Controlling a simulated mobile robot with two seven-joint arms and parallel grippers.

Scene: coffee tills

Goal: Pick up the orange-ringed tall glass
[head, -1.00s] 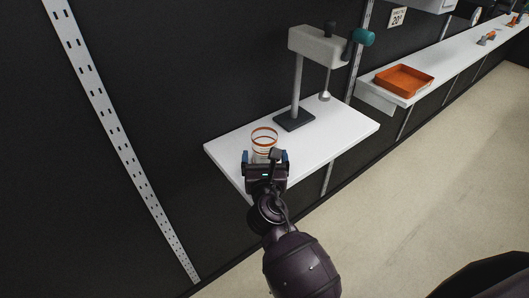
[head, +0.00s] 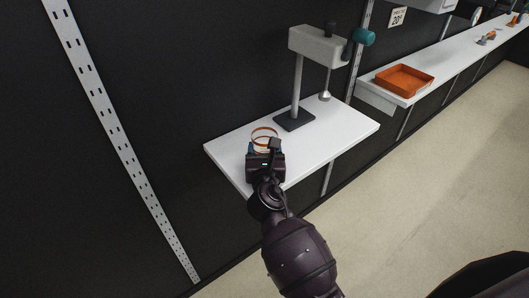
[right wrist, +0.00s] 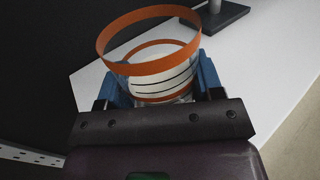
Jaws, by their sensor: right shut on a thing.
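The orange-ringed tall glass (head: 264,135) stands near the front left part of the white shelf in the head view. It also shows in the right wrist view (right wrist: 160,85), with an orange rim, a second orange ring lower down and dark lines. My right gripper (head: 264,149) is at the glass on its near side, and its blue fingers (right wrist: 161,84) sit on both sides of the glass, shut on it. The gripper hides the lower part of the glass in the head view. The glass looks upright. My left gripper is not in view.
A grey stand (head: 318,46) with a dark base (head: 294,120) and teal knob is on the white shelf (head: 347,127), behind and right of the glass. An orange tray (head: 404,79) lies on a long shelf at right. The black wall (head: 190,80) is close behind.

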